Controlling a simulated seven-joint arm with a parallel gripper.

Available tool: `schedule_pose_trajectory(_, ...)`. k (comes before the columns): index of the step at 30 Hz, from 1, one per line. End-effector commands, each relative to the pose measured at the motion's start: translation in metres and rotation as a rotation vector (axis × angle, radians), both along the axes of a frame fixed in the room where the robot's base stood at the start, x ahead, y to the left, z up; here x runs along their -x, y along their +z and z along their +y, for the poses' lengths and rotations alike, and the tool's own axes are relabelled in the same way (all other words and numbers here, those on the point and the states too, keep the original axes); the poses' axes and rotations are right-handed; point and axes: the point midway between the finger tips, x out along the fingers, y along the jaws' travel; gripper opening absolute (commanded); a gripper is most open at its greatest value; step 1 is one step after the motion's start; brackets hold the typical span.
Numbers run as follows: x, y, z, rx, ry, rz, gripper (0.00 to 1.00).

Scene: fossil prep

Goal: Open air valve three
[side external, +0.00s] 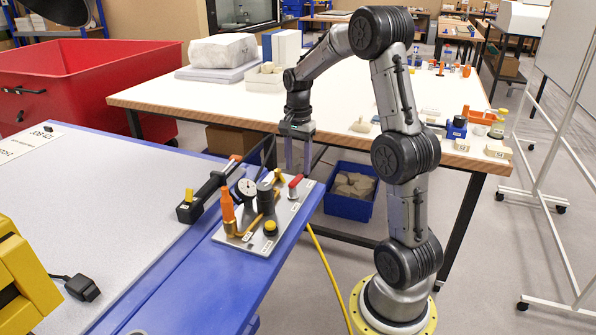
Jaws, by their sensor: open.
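A grey valve panel (255,238) sits on the blue-edged bench, with small labels too small to read, so I cannot tell which valve is number three. A red valve handle (295,182) stands at the panel's far right corner. The panel also bears a round white gauge (246,188), a dark cylinder (266,198), an orange upright piece (228,208) and a yellow knob (270,227). My gripper (298,165) points down just above and behind the red handle. Its two fingers are apart with nothing visible between them. Whether a finger touches the handle cannot be told.
A black tool (203,198) with a yellow knob lies left of the panel. A white-topped table (180,98) stands behind, with a wrapped block (222,50). A blue bin (348,205) sits on the floor. A yellow hose (328,270) runs down from the bench. The grey bench top is mostly clear.

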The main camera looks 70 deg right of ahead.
Motion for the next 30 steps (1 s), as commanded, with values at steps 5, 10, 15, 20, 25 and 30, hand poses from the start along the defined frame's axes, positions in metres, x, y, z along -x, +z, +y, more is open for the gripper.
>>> schedule_pose_trajectory(5, 0.0, -0.02, 0.0, -0.001, 0.0, 0.001, 0.53)
schedule_pose_trajectory(10, 0.0, -0.027, 0.0, 0.0, 0.0, 0.0, 0.53)
schedule_pose_trajectory(15, 0.0, -0.027, 0.0, 0.0, 0.0, 0.0, 0.53)
schedule_pose_trajectory(20, 0.0, -0.027, 0.0, 0.0, 0.0, -0.001, 0.36)
schedule_pose_trajectory(25, 0.0, -0.027, 0.0, 0.0, 0.0, -0.001, 0.06)
schedule_pose_trajectory(30, 0.0, -0.027, 0.0, 0.0, 0.0, -0.001, 0.0)
